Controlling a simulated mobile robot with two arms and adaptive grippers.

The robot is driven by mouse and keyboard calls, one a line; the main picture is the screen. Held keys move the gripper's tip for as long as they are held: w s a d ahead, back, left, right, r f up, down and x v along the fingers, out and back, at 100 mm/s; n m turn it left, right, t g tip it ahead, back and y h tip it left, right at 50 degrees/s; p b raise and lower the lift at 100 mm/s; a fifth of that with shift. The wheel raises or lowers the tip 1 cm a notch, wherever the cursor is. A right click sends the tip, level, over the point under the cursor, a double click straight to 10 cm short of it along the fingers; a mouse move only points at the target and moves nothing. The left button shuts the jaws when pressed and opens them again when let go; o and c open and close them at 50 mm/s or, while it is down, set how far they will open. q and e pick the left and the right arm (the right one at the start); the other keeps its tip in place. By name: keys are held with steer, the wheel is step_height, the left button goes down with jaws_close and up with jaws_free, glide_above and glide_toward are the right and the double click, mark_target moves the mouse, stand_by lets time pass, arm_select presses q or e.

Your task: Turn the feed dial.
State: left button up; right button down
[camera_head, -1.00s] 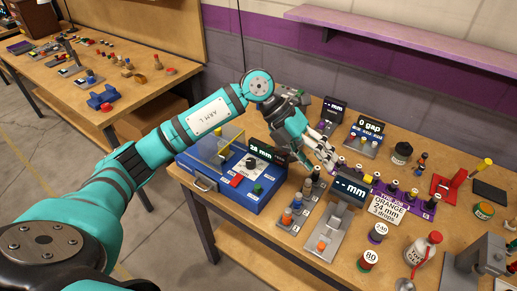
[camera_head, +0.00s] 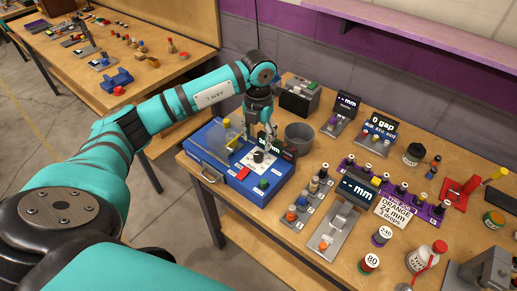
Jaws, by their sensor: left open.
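The feed dial, a black knob (camera_head: 258,156), stands on a white plate on top of a blue machine (camera_head: 215,166) at the near left of the table. My left gripper (camera_head: 256,138) points down just above and behind the knob. It is open, and I cannot tell whether its fingertips touch the knob. The gripper partly covers the machine's dark display (camera_head: 279,148), so its number is not fully readable. A red button (camera_head: 243,173) and a green button (camera_head: 263,184) are on the machine's front part. My right gripper is out of view.
A grey bin (camera_head: 299,138) stands just right of the machine. A purple shelf (camera_head: 420,28) is on the wall behind.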

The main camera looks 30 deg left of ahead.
mark_target(258, 154)
arm_select(q)
step_height(258, 154, down, 7)
steer(key=shift+r+p, duration=0.1)
steer(key=shift+p, duration=0.45)
jaws_close()
